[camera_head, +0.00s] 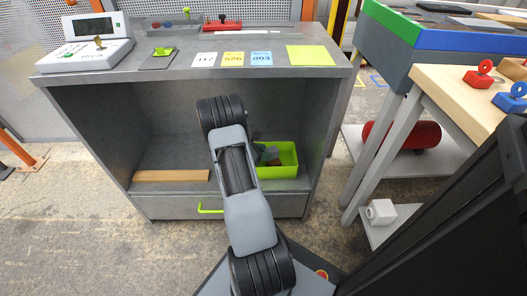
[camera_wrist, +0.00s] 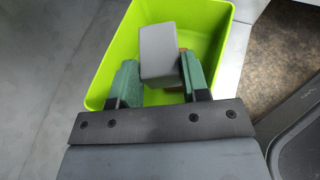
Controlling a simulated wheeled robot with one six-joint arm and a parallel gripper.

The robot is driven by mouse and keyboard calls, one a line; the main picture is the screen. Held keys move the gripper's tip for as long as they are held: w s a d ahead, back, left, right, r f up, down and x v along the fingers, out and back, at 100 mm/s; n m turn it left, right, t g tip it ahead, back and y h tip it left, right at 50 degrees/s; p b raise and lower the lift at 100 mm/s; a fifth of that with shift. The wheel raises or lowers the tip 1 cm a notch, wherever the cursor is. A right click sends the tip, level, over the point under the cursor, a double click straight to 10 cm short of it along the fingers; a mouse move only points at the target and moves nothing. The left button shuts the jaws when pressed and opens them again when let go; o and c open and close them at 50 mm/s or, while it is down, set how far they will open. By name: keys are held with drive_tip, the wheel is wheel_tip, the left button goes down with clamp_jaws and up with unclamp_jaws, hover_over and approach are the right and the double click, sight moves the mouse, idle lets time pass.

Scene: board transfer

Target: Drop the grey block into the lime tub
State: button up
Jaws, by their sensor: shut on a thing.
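The grey block (camera_wrist: 160,52) is between the green fingers of my gripper (camera_wrist: 158,64) in the wrist view. The gripper is shut on it, and the block sits tilted across the fingertips. The lime tub (camera_wrist: 106,50) lies behind and below the block in that view, its open top around the fingers. In the head view the tub (camera_head: 289,157) stands on the right of the cabinet's lower shelf. My gripper (camera_head: 268,152) is over its left part there. My arm hides some of the tub's left side.
A brown board (camera_head: 171,176) lies on the shelf left of my arm. The grey cabinet top (camera_head: 180,67) overhangs the shelf, with a white device (camera_head: 85,52), cards and a red tool on it. The cabinet's right wall (camera_head: 324,120) is close to the tub. Something reddish shows inside the tub.

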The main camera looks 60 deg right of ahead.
drive_tip(key=shift+f, duration=0.1)
drive_tip(key=o, duration=1)
drive_tip(key=shift+o, duration=0.2)
drive_tip(key=p+v, duration=0.4)
drive_tip(key=v, duration=0.9)
drive_tip(key=shift+w+a+p, duration=0.2)
drive_tip(key=shift+a+p, duration=0.15)
drive_tip(key=shift+p, duration=0.05)
